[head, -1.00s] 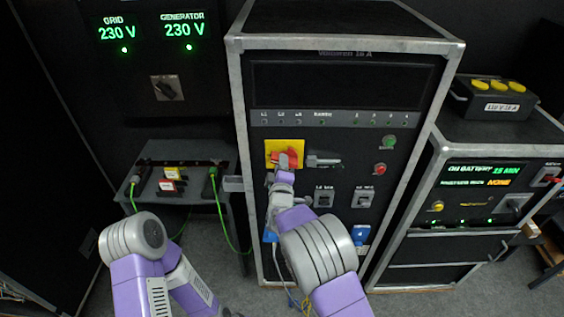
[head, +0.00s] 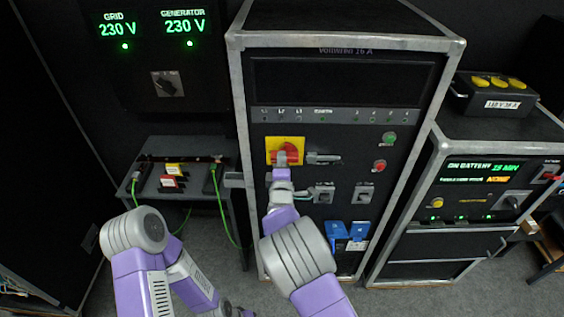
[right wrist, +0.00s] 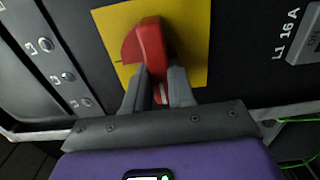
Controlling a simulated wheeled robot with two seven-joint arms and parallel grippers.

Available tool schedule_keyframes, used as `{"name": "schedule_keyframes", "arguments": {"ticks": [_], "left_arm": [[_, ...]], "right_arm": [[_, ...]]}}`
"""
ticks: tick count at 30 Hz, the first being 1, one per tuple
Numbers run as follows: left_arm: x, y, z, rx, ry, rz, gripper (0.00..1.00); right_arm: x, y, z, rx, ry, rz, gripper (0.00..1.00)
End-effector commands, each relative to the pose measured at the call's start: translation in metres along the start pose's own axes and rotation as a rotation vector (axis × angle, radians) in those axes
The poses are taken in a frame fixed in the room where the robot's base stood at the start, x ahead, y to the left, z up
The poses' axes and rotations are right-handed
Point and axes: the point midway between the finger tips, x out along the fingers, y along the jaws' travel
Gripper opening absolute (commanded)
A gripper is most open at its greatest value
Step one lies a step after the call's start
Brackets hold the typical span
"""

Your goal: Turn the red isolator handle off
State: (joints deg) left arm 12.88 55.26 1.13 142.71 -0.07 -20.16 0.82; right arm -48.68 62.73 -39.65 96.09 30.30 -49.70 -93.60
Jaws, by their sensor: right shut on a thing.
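The red isolator handle (head: 292,150) sits on a square yellow plate (head: 271,143) at the upper left of the tall rack's front panel. It also shows in the right wrist view (right wrist: 150,42), with its grip bar running down between my fingers. My right gripper (head: 281,160) is at the handle, and its two grey fingers (right wrist: 157,88) are shut on the bar from either side. In the head view the gripper hides the handle's lower left part. My left arm shows at the lower left; its gripper is not clearly in the picture.
A grey lever (head: 324,159) is just right of the yellow plate. Green (head: 389,139) and red (head: 379,166) buttons, grey breakers (head: 323,194) and blue sockets (head: 347,236) share the panel. A small table (head: 190,197) with green cables stands left of the rack.

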Motion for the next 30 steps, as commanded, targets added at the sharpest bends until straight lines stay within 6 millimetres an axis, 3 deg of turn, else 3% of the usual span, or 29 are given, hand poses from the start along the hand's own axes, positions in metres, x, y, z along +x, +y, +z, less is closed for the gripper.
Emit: {"name": "schedule_keyframes", "arguments": {"ticks": [3, 4, 9, 20, 30], "left_arm": [[0.0, 0.0, 0.0, 0.0, 0.0, 0.0, 0.43], [0.0, 0.0, 0.0, 0.0, 0.0, 0.0, 0.43], [0.0, 0.0, 0.0, 0.0, 0.0, 0.0, 0.43], [0.001, 0.0, 0.0, 0.0, 0.0, 0.0, 0.43], [0.005, -0.002, 0.0, 0.0, 0.0, 0.0, 0.43]], "right_arm": [[0.001, 0.004, 0.001, -0.006, 0.0, 0.011, 0.0], [0.001, 0.004, 0.001, -0.006, 0.0, 0.011, 0.27], [0.001, 0.003, 0.001, -0.004, 0.0, 0.007, 0.49], [-0.005, 0.001, 0.0, -0.001, 0.001, 0.003, 0.49], [-0.052, 0.001, 0.0, -0.003, 0.001, 0.003, 0.49]]}}
